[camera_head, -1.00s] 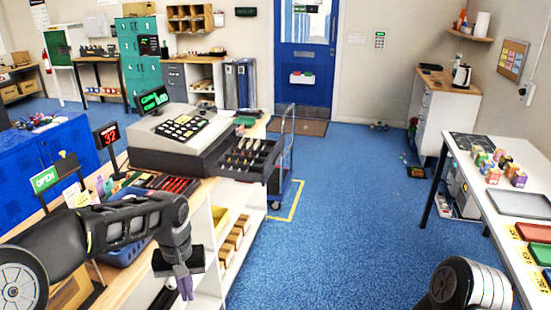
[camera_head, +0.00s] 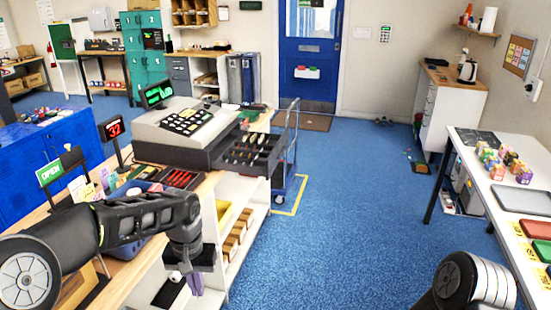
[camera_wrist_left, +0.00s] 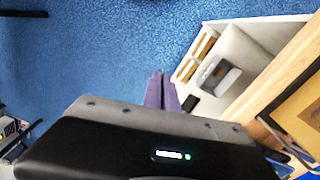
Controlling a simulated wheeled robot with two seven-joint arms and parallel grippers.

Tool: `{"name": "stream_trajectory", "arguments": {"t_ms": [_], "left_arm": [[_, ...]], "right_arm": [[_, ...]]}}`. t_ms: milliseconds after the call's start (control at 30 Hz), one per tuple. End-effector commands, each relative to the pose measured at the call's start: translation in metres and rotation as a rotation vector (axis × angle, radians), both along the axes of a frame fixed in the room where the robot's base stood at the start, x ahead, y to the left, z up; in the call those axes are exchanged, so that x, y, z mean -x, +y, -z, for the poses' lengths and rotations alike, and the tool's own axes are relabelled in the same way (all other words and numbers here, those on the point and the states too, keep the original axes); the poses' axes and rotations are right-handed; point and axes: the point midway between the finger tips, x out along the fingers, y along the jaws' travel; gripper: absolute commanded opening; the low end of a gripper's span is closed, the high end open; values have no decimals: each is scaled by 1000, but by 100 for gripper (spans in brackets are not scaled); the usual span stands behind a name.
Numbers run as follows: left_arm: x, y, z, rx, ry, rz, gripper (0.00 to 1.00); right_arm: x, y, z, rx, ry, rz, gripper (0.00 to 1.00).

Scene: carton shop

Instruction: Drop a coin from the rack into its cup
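The cash register (camera_head: 185,122) stands on the wooden counter with its black drawer (camera_head: 250,152) open on the right; the drawer has several compartments, with contents too small to tell. A black tray with red strips (camera_head: 181,178) lies in front of the register; I cannot tell if it is the coin rack. No single coin or cup is clear. My left gripper (camera_head: 190,283) hangs beside the counter's aisle side, pointing down, below the counter top. In the left wrist view its purple fingers (camera_wrist_left: 160,90) are together over the floor, nothing visible between them. My right gripper is out of view.
Shelves with small boxes (camera_head: 234,238) sit under the counter close to my left gripper. A blue basket (camera_head: 135,190) and an OPEN sign (camera_head: 50,173) stand on the counter. A cart (camera_head: 290,160) is beyond the drawer. A white table (camera_head: 475,170) is at right; the blue floor between is clear.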

Motion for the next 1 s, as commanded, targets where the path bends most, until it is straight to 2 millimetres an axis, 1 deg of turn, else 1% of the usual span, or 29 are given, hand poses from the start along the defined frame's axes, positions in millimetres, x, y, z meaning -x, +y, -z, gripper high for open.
{"name": "stream_trajectory", "arguments": {"t_ms": [67,167,267,300,367,400,500,600,700,1000], "left_arm": [[1,0,7,-1,2,0,0],[3,0,27,-3,4,0,0],[7,0,61,-7,6,0,0],[10,0,78,-8,7,-1,0],[14,0,104,-8,7,-1,0],[18,0,121,-9,7,-1,0],[28,0,158,-7,6,-1,0],[36,0,182,-3,4,0,0],[40,0,191,-1,1,1,0],[40,0,191,0,0,0,0]], "right_arm": [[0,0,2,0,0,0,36],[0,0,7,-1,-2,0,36],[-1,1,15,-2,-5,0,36],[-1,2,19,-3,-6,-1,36],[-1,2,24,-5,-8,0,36],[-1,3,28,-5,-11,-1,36],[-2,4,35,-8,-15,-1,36],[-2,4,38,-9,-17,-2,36],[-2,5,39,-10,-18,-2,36],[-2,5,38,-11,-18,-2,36]]}}
